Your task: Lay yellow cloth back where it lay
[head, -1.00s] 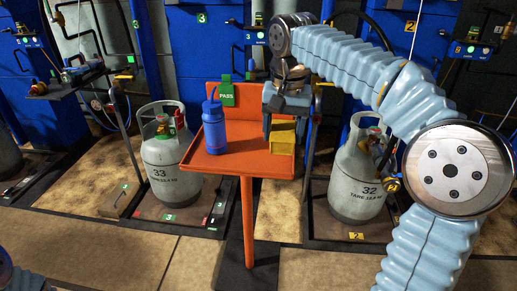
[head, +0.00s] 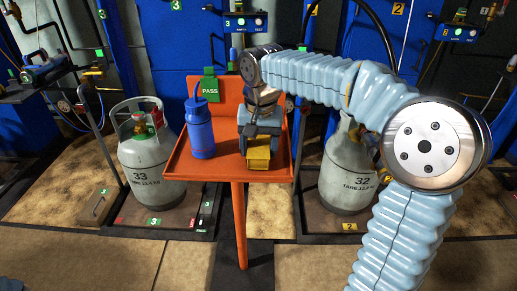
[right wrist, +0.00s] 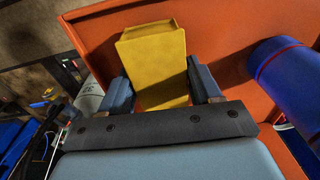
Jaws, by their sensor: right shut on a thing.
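The yellow cloth (head: 257,160) looks like a folded, block-shaped yellow piece. My right gripper (head: 259,147) comes down from above over the right half of the orange tray (head: 215,170) and is shut on the cloth. In the right wrist view the cloth (right wrist: 155,65) sits between the two fingers of the right gripper (right wrist: 160,90), with the orange tray (right wrist: 222,40) behind it. I cannot tell whether the cloth touches the tray. My left gripper is not in view.
A blue bottle (head: 200,128) stands on the tray left of the cloth; it also shows in the right wrist view (right wrist: 285,75). A green PASS tag (head: 209,88) hangs on the tray's back. Gas cylinders 33 (head: 150,165) and 32 (head: 345,175) stand either side.

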